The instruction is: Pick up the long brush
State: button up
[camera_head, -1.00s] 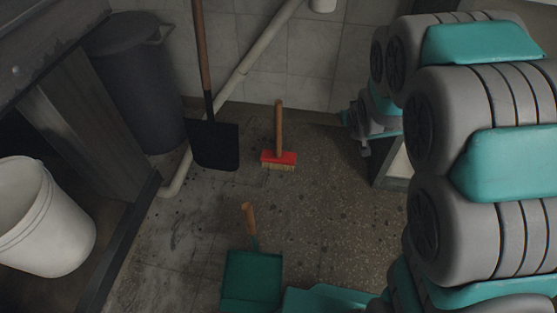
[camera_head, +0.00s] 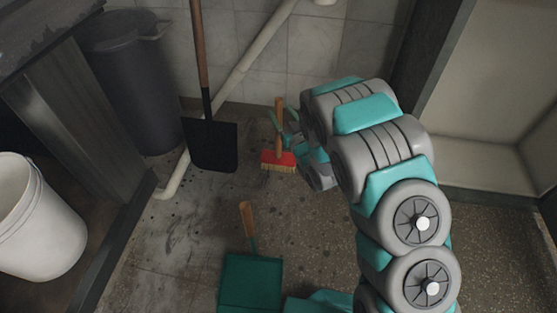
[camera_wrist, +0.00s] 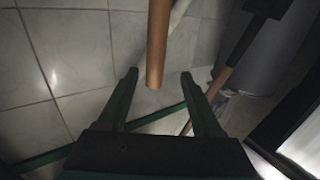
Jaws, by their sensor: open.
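The long brush (camera_head: 278,163) stands upright on the floor in the head view. It has a red head with pale bristles and a wooden handle. My gripper (camera_wrist: 160,75) is open at the upper part of the handle. In the wrist view the brush's wooden handle (camera_wrist: 158,42) comes down from the top, and its free end shows between the two fingertips. I see no finger closed on it. In the head view my gripper and wrist partly cover the space right of the handle.
A black shovel (camera_head: 212,146) leans on the tiled wall left of the brush, by a white pipe (camera_head: 247,62). A dark bin (camera_head: 127,90) stands at the back left, a white bucket (camera_head: 40,225) at the left. A green dustpan (camera_head: 250,284) is in front.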

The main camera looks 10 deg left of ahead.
jog(key=shift+x, duration=1.2)
jog(key=x, duration=0.3)
jog(key=b+x, duration=0.1)
jog(key=x, duration=0.1)
jog(key=shift+w+d+r, duration=0.2)
jog(key=shift+w+r, duration=0.1)
jog(key=shift+r, duration=0.05)
jog(key=shift+c, duration=0.4)
grip_shut()
